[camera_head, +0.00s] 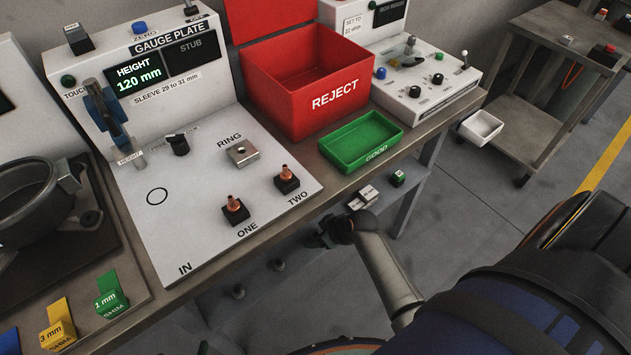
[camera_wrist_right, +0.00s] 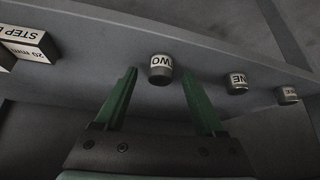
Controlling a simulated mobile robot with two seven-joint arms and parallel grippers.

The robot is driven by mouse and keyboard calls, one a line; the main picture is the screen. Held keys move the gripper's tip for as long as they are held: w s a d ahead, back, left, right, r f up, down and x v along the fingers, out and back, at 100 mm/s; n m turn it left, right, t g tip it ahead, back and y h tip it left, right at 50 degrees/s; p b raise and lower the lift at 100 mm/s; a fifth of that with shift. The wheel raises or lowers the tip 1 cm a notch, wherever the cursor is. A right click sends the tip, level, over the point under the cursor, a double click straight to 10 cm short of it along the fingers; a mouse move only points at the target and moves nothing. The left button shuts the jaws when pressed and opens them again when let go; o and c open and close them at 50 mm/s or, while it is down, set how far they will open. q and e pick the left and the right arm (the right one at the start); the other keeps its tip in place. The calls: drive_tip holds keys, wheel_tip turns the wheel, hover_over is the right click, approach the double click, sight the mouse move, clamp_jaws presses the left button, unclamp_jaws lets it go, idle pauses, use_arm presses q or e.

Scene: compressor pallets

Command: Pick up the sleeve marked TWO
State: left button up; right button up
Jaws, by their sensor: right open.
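The sleeve marked TWO (camera_wrist_right: 160,68) is a short grey cylinder with a white label, upside down in the right wrist view. It stands on the grey lower shelf. My right gripper (camera_wrist_right: 159,75) is open, with its green fingers pointing toward that sleeve. In the head view my right gripper (camera_head: 326,238) is low beside the bench's front edge, and I cannot make out sleeve TWO there. My left gripper is not in view.
Sleeve ONE (camera_wrist_right: 237,83) and another sleeve (camera_wrist_right: 288,95) stand to the right on the shelf. A labelled step block (camera_wrist_right: 28,45) is at left. Above are the gauge plate (camera_head: 150,240), green GOOD tray (camera_head: 335,160) and red REJECT bin (camera_head: 290,110); the bench edge overhangs the shelf.

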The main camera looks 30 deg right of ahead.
drive_tip(key=shift+c, duration=0.4)
clamp_jaws()
idle(0.4)
